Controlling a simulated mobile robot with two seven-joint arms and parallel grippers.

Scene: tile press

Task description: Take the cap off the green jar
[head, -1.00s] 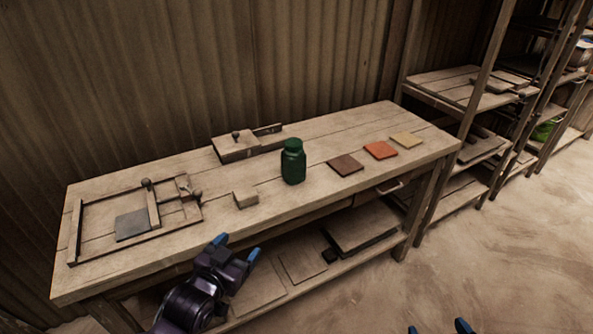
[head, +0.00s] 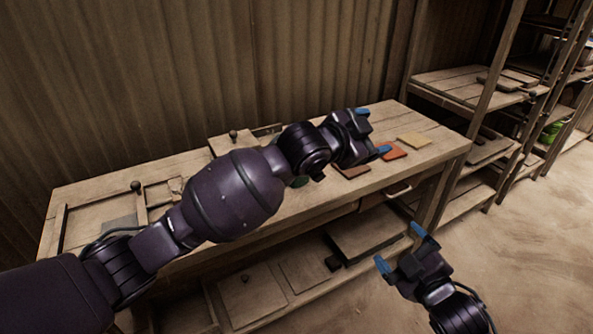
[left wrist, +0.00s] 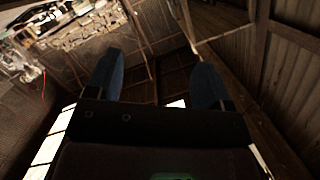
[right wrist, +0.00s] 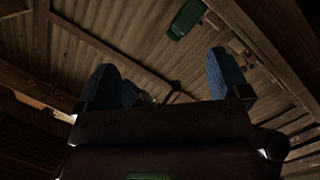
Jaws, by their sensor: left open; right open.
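The green jar (right wrist: 187,18) shows at the top edge of the right wrist view, partly cut off. In the head view my left arm covers nearly all of it, with only a dark green sliver (head: 300,182) showing below the arm; its cap is hidden there. My left gripper (head: 373,131) is open and empty, above the right part of the bench near the tiles, to the right of the jar. Its wrist view shows only roof and walls. My right gripper (head: 400,247) is open and empty in front of the bench, lower and to the right of the jar.
The wooden bench (head: 430,151) carries an orange tile (head: 397,153), a yellow tile (head: 414,140) and a brown tile (head: 352,171). A wooden frame (head: 62,222) lies at its left. Shelves (head: 455,90) stand at the right. The floor in front right is clear.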

